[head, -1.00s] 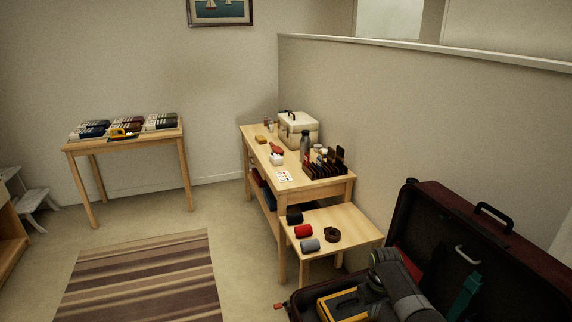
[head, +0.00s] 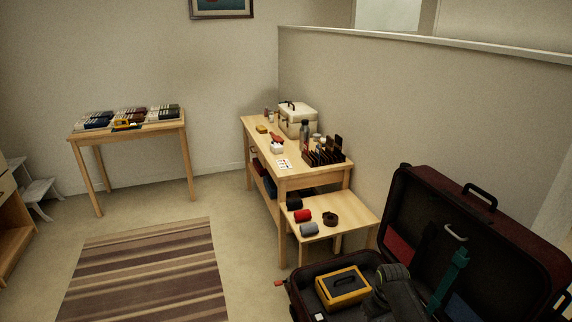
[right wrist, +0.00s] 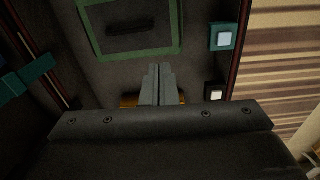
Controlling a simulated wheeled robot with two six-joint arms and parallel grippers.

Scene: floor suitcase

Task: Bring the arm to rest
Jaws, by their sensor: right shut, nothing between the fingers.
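My right arm (head: 396,292) reaches over the open dark red suitcase (head: 502,228) at the lower right of the head view. Its fingertips are not clear there. In the right wrist view my right gripper (right wrist: 158,78) is shut and empty, its fingers together above the dark suitcase interior. A yellow case (head: 343,287) with a dark top lies inside the suitcase, left of my arm. A bit of yellow also shows behind the fingers in the right wrist view. My left gripper is not in view.
A low table (head: 326,220) with rolled items stands behind the suitcase, beside a longer bench (head: 300,174) holding a white box (head: 298,120). A teal strap (head: 450,280) hangs on the suitcase lid. A striped rug (head: 150,270) and open floor lie left.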

